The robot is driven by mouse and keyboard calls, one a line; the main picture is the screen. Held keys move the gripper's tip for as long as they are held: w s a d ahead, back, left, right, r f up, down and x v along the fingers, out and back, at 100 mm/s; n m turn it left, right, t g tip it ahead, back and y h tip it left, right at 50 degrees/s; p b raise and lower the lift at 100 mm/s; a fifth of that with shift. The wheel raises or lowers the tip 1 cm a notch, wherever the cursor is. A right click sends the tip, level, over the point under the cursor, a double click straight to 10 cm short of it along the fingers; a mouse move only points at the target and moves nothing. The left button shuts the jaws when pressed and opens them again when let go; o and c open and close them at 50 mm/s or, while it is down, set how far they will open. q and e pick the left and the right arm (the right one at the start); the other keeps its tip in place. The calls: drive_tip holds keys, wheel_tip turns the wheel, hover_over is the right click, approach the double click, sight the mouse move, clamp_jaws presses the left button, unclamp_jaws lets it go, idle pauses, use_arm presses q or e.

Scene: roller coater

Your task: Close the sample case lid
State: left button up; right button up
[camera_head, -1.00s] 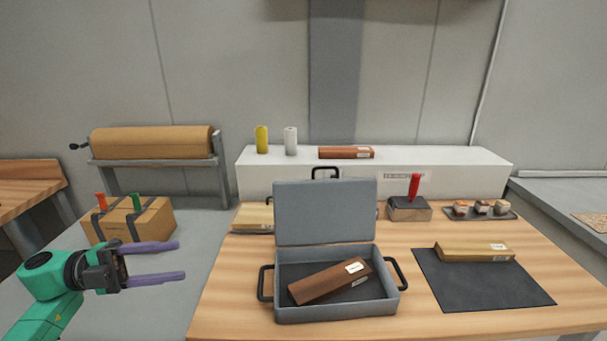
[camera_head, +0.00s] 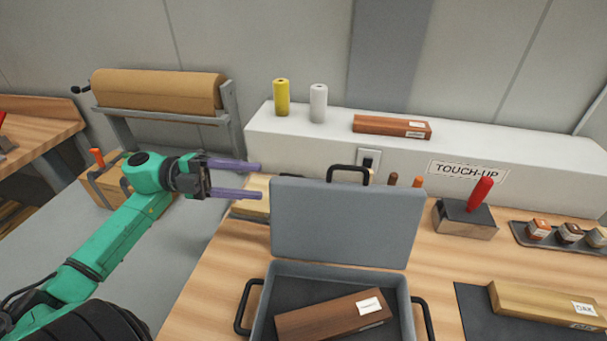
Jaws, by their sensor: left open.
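The grey sample case (camera_head: 409,312) sits on the wooden bench with its lid (camera_head: 345,222) standing upright, open, at the back. A black handle (camera_head: 347,173) tops the lid, and black side handles flank the case. A dark brown wood sample (camera_head: 334,316) with a white label lies inside. My left gripper (camera_head: 260,181) is open and empty, to the left of the lid's upper left corner, its two purple fingers pointing right toward it. I cannot tell whether the fingertips are clear of the lid in depth. My right gripper is out of view.
A pale wood piece (camera_head: 253,200) lies left behind the lid. A block with a red-handled tool (camera_head: 465,217), a tray of small samples (camera_head: 565,240) and a dark mat with a light wood sample (camera_head: 545,303) are on the right. A white ledge (camera_head: 300,142) runs behind.

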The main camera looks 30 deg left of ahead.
sight(303, 185)
use_arm(q)
drive_tip(key=x, duration=0.1)
drive_tip(key=p+x, duration=0.1)
drive_tip(key=x, duration=0.3)
drive_tip(key=shift+w+r, duration=0.25)
drive_tip(key=shift+w, duration=0.05)
drive_tip(key=p+x, duration=0.1)
drive_tip(key=x, duration=0.3)
drive_tip(key=shift+w+d+f+p, duration=0.2)
drive_tip(key=shift+w+d+p, duration=0.05)
drive_tip(key=shift+d+p, duration=0.05)
drive_tip(key=shift+d, duration=0.25)
drive_tip(key=shift+f, duration=0.1)
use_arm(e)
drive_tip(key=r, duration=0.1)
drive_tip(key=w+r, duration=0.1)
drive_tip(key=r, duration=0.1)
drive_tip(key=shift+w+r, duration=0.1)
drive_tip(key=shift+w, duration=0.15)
use_arm(q)
clamp_jaws()
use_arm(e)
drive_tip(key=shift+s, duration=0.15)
use_arm(q)
drive_tip(key=shift+f, duration=0.1)
